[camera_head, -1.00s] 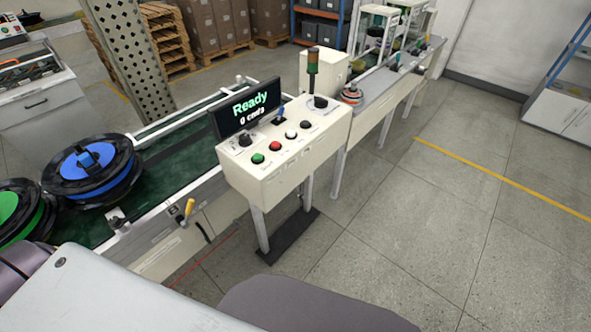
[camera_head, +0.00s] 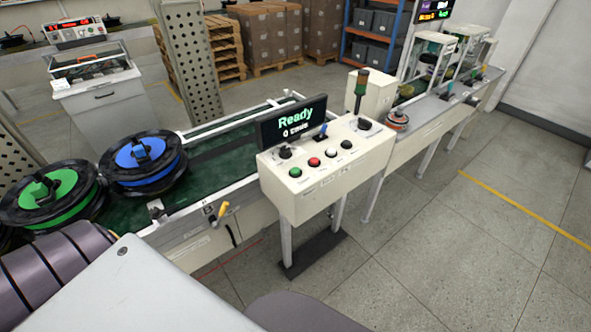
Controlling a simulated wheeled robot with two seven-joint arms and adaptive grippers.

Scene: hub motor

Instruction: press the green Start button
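The green Start button (camera_head: 295,172) is the leftmost of a row of buttons on the front of a white control box (camera_head: 322,196). The label under the green button is too small to read. A black screen (camera_head: 292,121) on the box shows "Ready" in green and a smaller white line. Neither gripper shows in the head view. Parts of my own body fill the lower left and bottom edge, well short of the box.
A conveyor (camera_head: 222,160) with a green belt runs behind and left of the box. A blue reel (camera_head: 145,160) and a green reel (camera_head: 50,193) lie at its near end. A yellow-handled lever (camera_head: 222,210) sticks out of its side. Floor on the right (camera_head: 440,240) is clear.

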